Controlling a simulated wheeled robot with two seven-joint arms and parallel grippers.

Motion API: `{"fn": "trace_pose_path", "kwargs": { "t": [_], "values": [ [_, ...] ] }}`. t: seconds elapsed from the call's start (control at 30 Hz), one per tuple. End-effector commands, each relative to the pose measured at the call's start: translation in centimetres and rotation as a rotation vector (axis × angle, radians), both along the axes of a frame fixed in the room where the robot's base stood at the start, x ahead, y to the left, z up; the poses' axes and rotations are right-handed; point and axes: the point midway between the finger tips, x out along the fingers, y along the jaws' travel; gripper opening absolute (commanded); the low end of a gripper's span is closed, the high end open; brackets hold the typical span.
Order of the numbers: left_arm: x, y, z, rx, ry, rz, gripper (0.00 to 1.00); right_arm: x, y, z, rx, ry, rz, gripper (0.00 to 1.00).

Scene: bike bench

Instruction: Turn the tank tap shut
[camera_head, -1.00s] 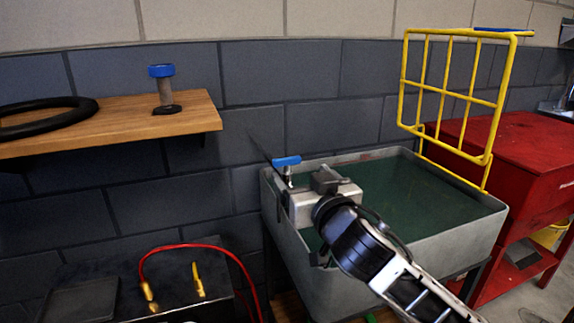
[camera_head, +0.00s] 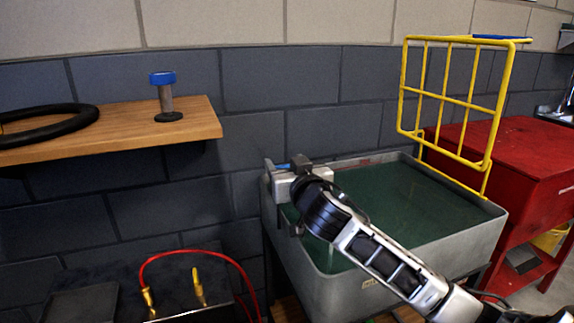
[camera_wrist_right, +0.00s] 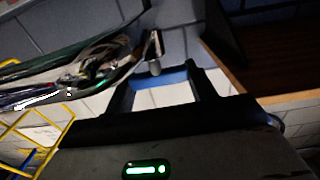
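The tank tap's blue handle (camera_head: 283,166) shows as a small patch at the grey tank's (camera_head: 345,288) back left corner, mostly hidden by my right gripper (camera_head: 284,170). In the right wrist view the blue handle (camera_wrist_right: 174,76) spans the space between two dark, parted fingers, and a grey metal piece (camera_wrist_right: 154,52) stands just beyond it. The fingers look open, with the handle at or between their tips; I cannot tell whether they touch it. My left gripper is not in view.
A yellow rack (camera_head: 455,100) stands over the tank's right side, beside a red cabinet (camera_head: 520,160). A wooden shelf (camera_head: 130,128) at left holds a blue-topped post (camera_head: 164,98) and a black ring (camera_head: 50,124). A red cable (camera_head: 200,254) arches below it.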

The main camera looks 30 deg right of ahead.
Motion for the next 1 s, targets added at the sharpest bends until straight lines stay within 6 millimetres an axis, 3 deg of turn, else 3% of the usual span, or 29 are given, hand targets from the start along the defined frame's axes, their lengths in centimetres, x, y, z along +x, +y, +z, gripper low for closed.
{"fn": "trace_pose_path", "kwargs": {
  "t": [0.03, 0.07, 0.47, 1.0],
  "values": [
    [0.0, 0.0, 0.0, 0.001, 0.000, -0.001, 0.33, 0.0, 0.0, 0.0, 0.000, 0.000, -0.001, 0.39],
    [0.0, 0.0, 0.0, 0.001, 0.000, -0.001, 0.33, 0.0, 0.0, 0.0, 0.000, 0.000, -0.001, 0.33],
    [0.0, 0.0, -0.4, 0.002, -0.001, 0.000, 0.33, 0.0, 0.1, -0.2, 0.004, 0.000, -0.056, 0.34],
    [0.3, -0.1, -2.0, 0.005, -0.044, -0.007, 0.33, 0.1, 0.3, -0.6, 0.011, 0.002, -0.488, 0.34]
  ]
}}
